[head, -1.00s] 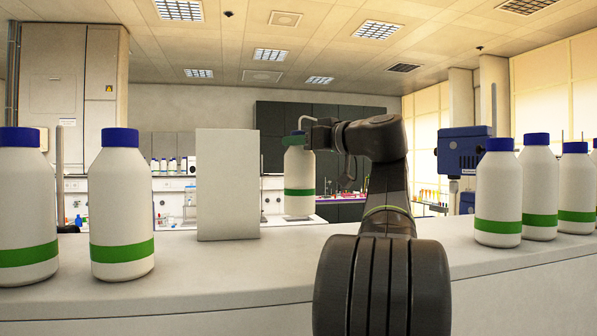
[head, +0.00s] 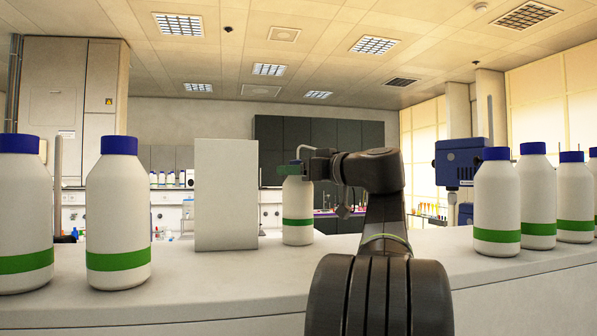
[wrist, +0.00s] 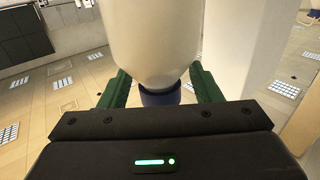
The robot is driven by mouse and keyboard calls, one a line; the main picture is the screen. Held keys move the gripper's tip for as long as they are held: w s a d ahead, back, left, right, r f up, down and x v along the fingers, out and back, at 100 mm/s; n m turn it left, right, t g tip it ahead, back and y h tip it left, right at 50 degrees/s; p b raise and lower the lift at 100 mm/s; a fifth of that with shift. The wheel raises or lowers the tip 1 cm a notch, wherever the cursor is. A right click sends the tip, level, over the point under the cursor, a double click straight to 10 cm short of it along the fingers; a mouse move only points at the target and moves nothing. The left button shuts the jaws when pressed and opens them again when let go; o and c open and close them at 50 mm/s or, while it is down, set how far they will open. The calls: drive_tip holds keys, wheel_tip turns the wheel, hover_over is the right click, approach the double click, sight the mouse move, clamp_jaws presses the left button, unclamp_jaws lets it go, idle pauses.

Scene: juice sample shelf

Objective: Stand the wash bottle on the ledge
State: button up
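The wash bottle (head: 298,212) is white with a green band and a thin bent spout on top. In the head view it stands upright at the ledge (head: 340,285), right of a white box. Its base looks on or very close to the surface; exact contact cannot be told. My gripper (head: 292,168) is at the bottle's top, its green fingers around the cap. In the wrist view the bottle (wrist: 153,40) appears upside down, its blue cap (wrist: 160,96) between the fingers (wrist: 160,88). A narrow gap shows on each side of the cap, so the fingers look open.
The tall white box (head: 226,195) is close to the bottle's left. Two similar bottles (head: 118,215) stand at the left and several (head: 497,205) at the right. The ledge in front of the bottle is clear apart from my arm.

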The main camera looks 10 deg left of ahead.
drive_tip(key=shift+r, duration=0.1)
drive_tip(key=b+v, duration=0.1)
drive_tip(key=v, duration=1.1)
drive_tip(key=shift+a, duration=0.1)
drive_tip(key=p+x, duration=0.1)
drive_tip(key=x, duration=1.1)
drive_tip(key=shift+w, duration=0.1)
drive_tip(key=shift+r, duration=0.8)
drive_tip(key=shift+f, duration=0.1)
